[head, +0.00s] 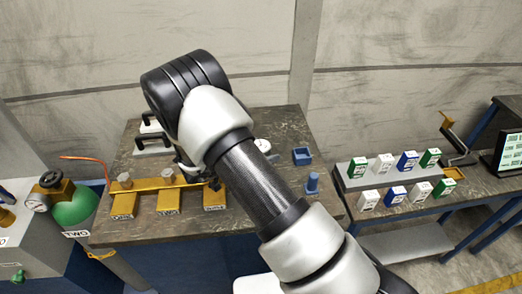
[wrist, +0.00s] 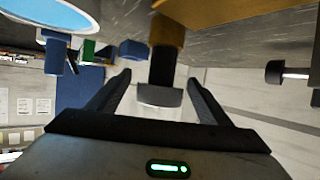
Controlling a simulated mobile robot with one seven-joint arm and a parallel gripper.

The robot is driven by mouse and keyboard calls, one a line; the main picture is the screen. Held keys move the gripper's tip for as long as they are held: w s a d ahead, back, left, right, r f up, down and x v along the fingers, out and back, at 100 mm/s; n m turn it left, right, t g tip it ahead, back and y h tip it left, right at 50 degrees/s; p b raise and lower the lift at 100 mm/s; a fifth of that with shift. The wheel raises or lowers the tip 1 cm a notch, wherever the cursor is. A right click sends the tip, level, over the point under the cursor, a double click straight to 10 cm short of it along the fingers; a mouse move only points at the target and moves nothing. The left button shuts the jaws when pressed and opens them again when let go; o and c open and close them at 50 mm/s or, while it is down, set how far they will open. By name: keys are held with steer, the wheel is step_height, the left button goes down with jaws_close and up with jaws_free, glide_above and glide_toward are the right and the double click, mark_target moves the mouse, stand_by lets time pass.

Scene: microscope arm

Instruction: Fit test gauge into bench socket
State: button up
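The bench socket appears to be on the yellow manifold (head: 168,184), which has labelled feet and grey hex fittings (head: 124,180) on top. A round white-faced thing (head: 262,145), perhaps the test gauge, shows beside my arm in the head view. My gripper is hidden behind my arm there. In the wrist view my gripper (wrist: 157,88) has its fingers spread apart. A dark stem with a silver end (wrist: 160,96) shows between them below a yellow-brown block (wrist: 195,14), with gaps on both sides. A large pale-blue disc with a white rim (wrist: 62,12) is at upper left; I cannot tell what it is.
A blue tray (head: 302,156) and a blue post stand (head: 312,184) are on the bench's right side. A green cylinder (head: 75,208) stands at the left, with an orange-red pipe (head: 88,160) nearby. Several small boxes (head: 395,178) fill the right bench. Black-handled items (head: 152,142) lie at the back.

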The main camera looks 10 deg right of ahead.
steer(key=v, duration=1.7)
steer(key=shift+a+b, duration=0.2)
steer(key=shift+b, duration=0.2)
steer(key=shift+r, duration=0.15)
